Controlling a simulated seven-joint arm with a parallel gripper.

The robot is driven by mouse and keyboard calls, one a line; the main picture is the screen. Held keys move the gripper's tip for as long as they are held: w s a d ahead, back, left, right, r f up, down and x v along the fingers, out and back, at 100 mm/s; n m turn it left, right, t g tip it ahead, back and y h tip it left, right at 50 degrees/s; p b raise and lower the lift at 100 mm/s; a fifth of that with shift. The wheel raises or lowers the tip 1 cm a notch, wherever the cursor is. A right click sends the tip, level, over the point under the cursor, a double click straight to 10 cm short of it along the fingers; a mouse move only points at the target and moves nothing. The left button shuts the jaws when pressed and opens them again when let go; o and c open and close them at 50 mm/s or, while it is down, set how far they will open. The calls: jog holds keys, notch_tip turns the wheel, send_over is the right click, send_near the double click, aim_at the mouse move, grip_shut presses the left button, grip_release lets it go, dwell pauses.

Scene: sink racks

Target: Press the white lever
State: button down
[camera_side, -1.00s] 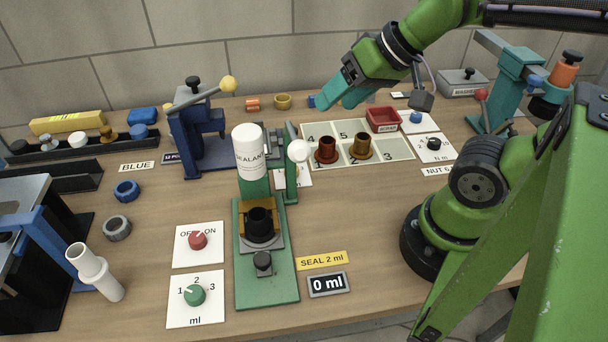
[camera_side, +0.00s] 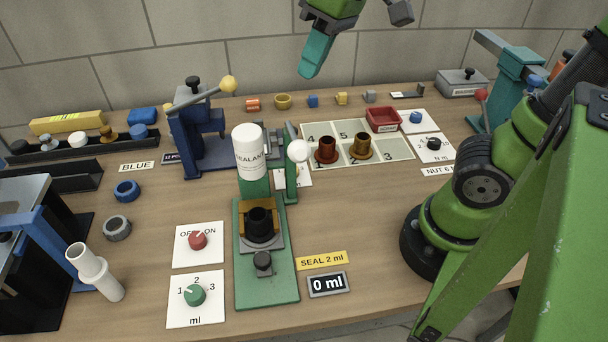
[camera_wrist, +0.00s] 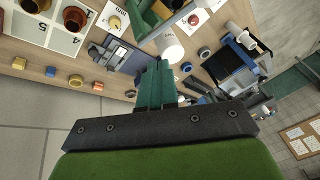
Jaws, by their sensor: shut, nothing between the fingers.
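The white lever's round white knob (camera_side: 298,151) sits on a green arm at the right side of the green sealant press (camera_side: 283,297). A white sealant bottle (camera_side: 249,152) stands upright in the press, above a black cup-shaped part (camera_side: 259,223) in a brass-coloured holder. My gripper (camera_side: 307,73) has teal fingers, shut and empty. It is high above the back of the table, well above and behind the knob, and touches nothing. In the wrist view the shut fingers (camera_wrist: 156,72) point toward the white bottle (camera_wrist: 168,46); I cannot make out the knob there.
A blue press (camera_side: 190,145) with a yellow-knobbed lever (camera_side: 229,84) stands left of the bottle. A numbered tray (camera_side: 400,150) holding two brown cups is to the right. Red (camera_side: 198,240) and green (camera_side: 194,295) dials lie in front. A display (camera_side: 328,284) reads 0 ml.

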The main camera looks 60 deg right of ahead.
aim_at(300, 140)
notch_tip(300, 140, up, 8)
jog(key=s+a+n+g+y, duration=0.1)
jog(key=s+a+n+g, duration=0.1)
jog(key=n, duration=0.5)
jog(key=shift+s+a+g, duration=0.2)
jog(key=shift+a+g, duration=0.1)
jog(key=shift+g, duration=0.6)
jog(key=x, duration=1.3)
jog(key=shift+s+a+f, duration=0.1)
jog(key=shift+a+f, duration=0.2)
jog(key=shift+a, duration=0.05)
